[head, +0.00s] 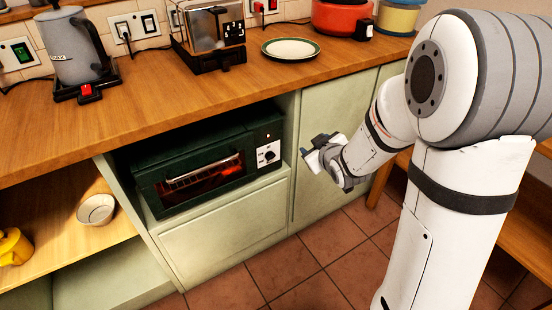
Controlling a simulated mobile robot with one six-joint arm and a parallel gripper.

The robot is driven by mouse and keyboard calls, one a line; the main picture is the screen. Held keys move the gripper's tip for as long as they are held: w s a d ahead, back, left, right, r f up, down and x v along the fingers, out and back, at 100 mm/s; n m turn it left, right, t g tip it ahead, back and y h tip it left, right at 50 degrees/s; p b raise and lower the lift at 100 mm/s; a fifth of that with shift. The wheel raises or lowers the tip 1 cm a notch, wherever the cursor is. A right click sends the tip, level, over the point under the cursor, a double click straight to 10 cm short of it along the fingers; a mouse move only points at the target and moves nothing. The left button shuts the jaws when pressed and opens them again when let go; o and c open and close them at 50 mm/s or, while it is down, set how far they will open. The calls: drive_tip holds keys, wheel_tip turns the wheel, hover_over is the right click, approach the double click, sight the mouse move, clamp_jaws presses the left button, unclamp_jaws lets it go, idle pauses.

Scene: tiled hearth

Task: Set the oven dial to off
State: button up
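The oven (200,170) is a dark green box set in an open bay under the counter. A red-orange glow shows behind its door, below a light bar handle. The oven dial (269,156) is a small black knob on a white panel at the right of the oven front. Its setting is too small to read. My gripper (311,149) is to the right of the dial, in front of the green cabinet door and apart from the oven. Its fingers point left, and I cannot tell how far apart they are. I see nothing held in it.
The wooden counter (130,100) above holds a grey kettle (74,50), a toaster (210,35), a plate (290,49) and a red pot (342,17). A bowl (95,209) sits on the shelf at left. The tiled floor (300,270) before the oven is clear.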

sight(271, 158)
drive_tip(key=w+a+f+n+t+y+b, duration=0.1)
drive_tip(key=a+f+n+y+b, duration=0.2)
drive_tip(key=f, duration=0.4)
drive_tip(key=w+a+f+n+t+y+b, duration=0.1)
drive_tip(key=a+f+t+y+b, duration=0.15)
drive_tip(key=a+f+b, duration=0.35)
drive_tip(key=shift+g+y, duration=0.35)
drive_tip(key=x, duration=0.6)
drive_tip(key=shift+w+d+f+b, duration=0.15)
drive_tip(key=shift+w+f+b, duration=0.15)
drive_tip(key=shift+w+b, duration=0.1)
drive_tip(key=c, duration=1)
